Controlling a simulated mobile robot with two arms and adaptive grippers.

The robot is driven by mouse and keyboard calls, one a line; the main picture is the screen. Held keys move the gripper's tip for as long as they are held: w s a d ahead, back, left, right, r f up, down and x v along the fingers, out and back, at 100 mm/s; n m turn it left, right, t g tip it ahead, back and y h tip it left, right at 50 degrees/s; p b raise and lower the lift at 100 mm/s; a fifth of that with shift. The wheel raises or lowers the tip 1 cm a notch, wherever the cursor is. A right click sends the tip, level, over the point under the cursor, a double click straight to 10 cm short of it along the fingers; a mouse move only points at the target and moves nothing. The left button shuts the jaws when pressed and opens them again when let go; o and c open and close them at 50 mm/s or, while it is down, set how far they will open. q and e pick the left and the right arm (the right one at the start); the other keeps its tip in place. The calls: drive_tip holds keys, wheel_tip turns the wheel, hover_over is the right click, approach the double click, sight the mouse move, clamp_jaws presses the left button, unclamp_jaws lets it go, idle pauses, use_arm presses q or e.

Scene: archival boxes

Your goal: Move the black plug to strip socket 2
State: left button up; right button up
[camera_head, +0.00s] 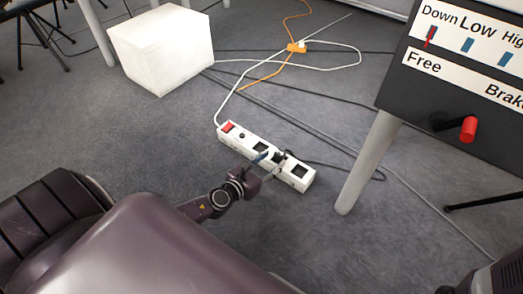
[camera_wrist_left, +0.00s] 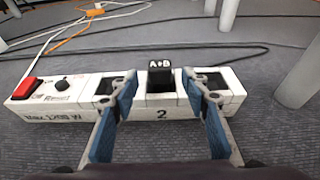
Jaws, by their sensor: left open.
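The white power strip (camera_head: 250,150) lies on the grey floor; it also shows in the left wrist view (camera_wrist_left: 70,112). The black plug (camera_head: 281,156) stands at the middle socket, above the printed 2. In the left wrist view the plug (camera_wrist_left: 160,80) carries a white "A+B" label and appears seated there, though its depth is hard to tell. The sockets on either side look empty. My left gripper (camera_head: 268,164) is open over the strip. Its blue-padded fingers, in the left wrist view (camera_wrist_left: 162,90), stand on either side of the plug, apart from it. My right gripper is out of view.
A red switch (camera_head: 227,127) and a black knob (camera_head: 242,135) sit on the strip's left end. Cables and an orange connector (camera_head: 297,47) lie behind. A white box (camera_head: 160,48) stands at upper left. A table leg (camera_head: 368,163) and control panel (camera_head: 455,75) are at right.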

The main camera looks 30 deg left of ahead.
use_arm(q)
drive_tip(key=v, duration=0.6)
drive_tip(key=shift+s+p, duration=0.2)
drive_tip(key=shift+p, duration=0.15)
drive_tip(key=shift+r, duration=0.1)
